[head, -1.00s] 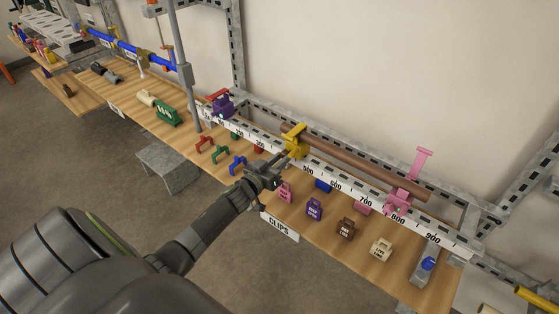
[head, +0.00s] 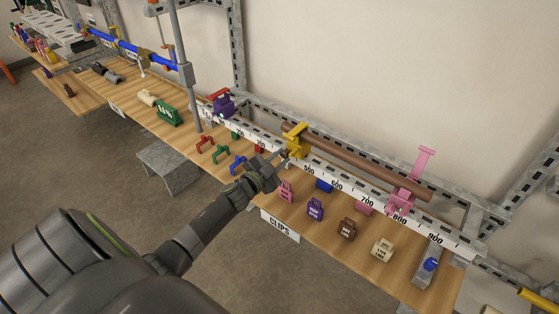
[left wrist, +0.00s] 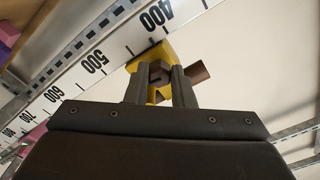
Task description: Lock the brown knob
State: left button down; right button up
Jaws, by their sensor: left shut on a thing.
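The brown knob (left wrist: 159,73) shows in the left wrist view on the front of the yellow clamp (left wrist: 166,55). My left gripper (left wrist: 158,88) is shut on the knob, with one dark finger on each side of it. In the head view the left gripper (head: 281,161) reaches the yellow clamp (head: 296,140) on the ruler rail, and the fingers hide the knob there. A brown pipe (head: 350,165) runs from the yellow clamp to the pink clamp (head: 400,201). My right gripper is not in view.
The ruler rail (head: 345,190) runs along the back of the wooden shelf (head: 290,212). Several coloured clips stand below it, among them a pink one (head: 286,192) and a purple one (head: 315,209). A grey post (head: 182,70) stands to the left.

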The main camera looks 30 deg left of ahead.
pick_arm(q)
jog(key=m+b, duration=0.1)
jog(key=m, duration=0.6)
jog(key=shift+r, duration=0.1)
jog(key=m, duration=0.6)
jog(key=shift+r+m+b, duration=0.1)
jog(key=shift+m+b, duration=0.3)
jog(key=c, duration=1.5)
grip_release()
